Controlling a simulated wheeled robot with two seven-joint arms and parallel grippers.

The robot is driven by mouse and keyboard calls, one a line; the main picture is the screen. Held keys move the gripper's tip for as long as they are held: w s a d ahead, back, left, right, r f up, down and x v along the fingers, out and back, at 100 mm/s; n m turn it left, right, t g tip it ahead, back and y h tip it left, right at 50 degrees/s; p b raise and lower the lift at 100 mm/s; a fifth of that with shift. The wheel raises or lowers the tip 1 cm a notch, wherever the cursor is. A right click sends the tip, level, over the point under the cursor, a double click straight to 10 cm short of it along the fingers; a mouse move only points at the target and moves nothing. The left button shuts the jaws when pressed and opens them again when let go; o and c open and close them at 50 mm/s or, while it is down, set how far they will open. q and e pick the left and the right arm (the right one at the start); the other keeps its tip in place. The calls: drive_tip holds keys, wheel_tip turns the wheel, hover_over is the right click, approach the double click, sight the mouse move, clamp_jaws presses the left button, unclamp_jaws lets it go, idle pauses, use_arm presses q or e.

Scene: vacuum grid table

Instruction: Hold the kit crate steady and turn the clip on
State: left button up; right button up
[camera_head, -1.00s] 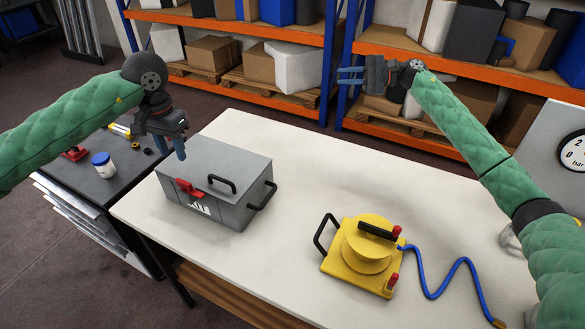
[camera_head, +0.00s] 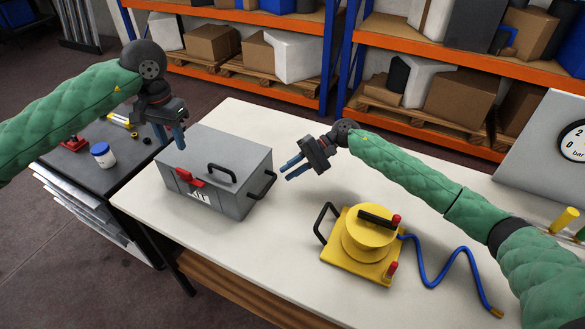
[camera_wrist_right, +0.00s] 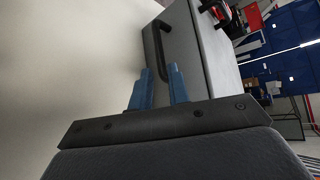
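The kit crate (camera_head: 228,160) is a grey lidded box on the white table, with one black handle on its lid and another on its right side. The red clip (camera_head: 190,178) is on its front, near the lid edge. My left gripper (camera_head: 172,140) is open and empty, pointing down by the crate's back left; whether it touches the crate is unclear. My right gripper (camera_head: 289,170) is open and empty, right of the crate and apart from it. In the right wrist view, its blue fingers (camera_wrist_right: 160,76) point towards the black side handle (camera_wrist_right: 160,48).
A yellow round device (camera_head: 368,233) with a black handle and blue hose (camera_head: 450,275) stands on the table (camera_head: 290,262) right of the crate. A dark side table (camera_head: 115,185) with a white jar (camera_head: 103,156) is at left. A gauge panel (camera_head: 545,145) stands at right.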

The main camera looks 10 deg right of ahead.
drive_tip(key=shift+x, duration=3.75)
use_arm(q)
drive_tip(key=shift+c, duration=0.4)
use_arm(e)
clamp_jaws()
drive_tip(key=shift+r, duration=0.1)
use_arm(q)
drive_tip(key=n+g+h, duration=0.8)
drive_tip(key=n+h, duration=0.3)
drive_tip(key=n, duration=0.5)
approach(180, 169)
drive_tip(key=x, duration=1.1)
